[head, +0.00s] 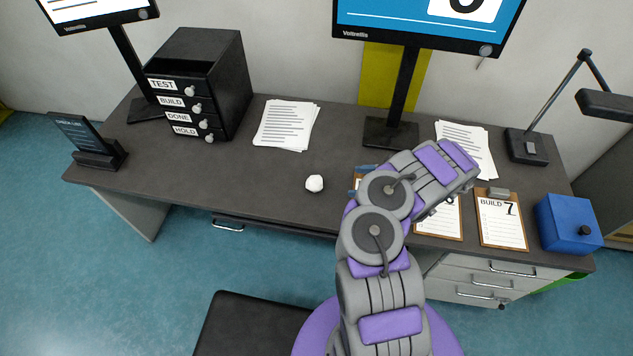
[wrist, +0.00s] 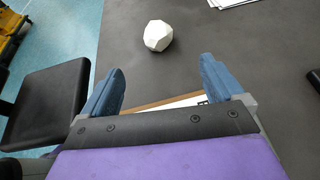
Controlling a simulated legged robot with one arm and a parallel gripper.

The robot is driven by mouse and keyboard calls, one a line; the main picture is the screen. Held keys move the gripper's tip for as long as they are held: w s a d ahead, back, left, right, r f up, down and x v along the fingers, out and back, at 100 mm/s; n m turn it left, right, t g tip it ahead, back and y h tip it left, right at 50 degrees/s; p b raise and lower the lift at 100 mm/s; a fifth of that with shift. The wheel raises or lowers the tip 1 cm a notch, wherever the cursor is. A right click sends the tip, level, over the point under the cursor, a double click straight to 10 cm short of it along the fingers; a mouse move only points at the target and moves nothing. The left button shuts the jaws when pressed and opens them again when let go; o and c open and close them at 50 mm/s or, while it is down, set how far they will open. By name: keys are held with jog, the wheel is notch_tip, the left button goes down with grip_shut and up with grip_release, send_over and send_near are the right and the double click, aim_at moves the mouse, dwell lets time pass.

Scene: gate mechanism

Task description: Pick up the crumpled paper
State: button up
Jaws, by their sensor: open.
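The crumpled paper (head: 314,183) is a small white faceted ball on the dark desk top, near the desk's front edge in the head view. It also shows in the wrist view (wrist: 158,35), beyond the fingertips and roughly between them. In the wrist view my gripper (wrist: 160,78) is open, with two blue fingers spread apart and nothing between them. The paper is apart from both fingers. In the head view a blue finger shows beside my arm, to the right of the paper; the rest of the gripper is mostly hidden by the arm.
The desk (head: 225,175) carries a black drawer unit (head: 195,85), paper sheets (head: 286,124), a monitor (head: 425,25), clipboards (head: 502,220) and a blue box (head: 568,223). A clipboard lies under my gripper. A black seat (head: 250,325) stands before the desk. The desk around the ball is clear.

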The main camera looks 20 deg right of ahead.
aim_at(321, 182)
jog(key=b+x, duration=0.4)
jog(key=x, duration=1.3)
jog(key=shift+a+f+b, duration=0.15)
jog(key=shift+a+b, duration=0.25)
jog(key=shift+s+d, duration=0.1)
jog(key=shift+c, duration=0.2)
jog(key=shift+c, duration=0.7)
jog(key=c, duration=0.9)
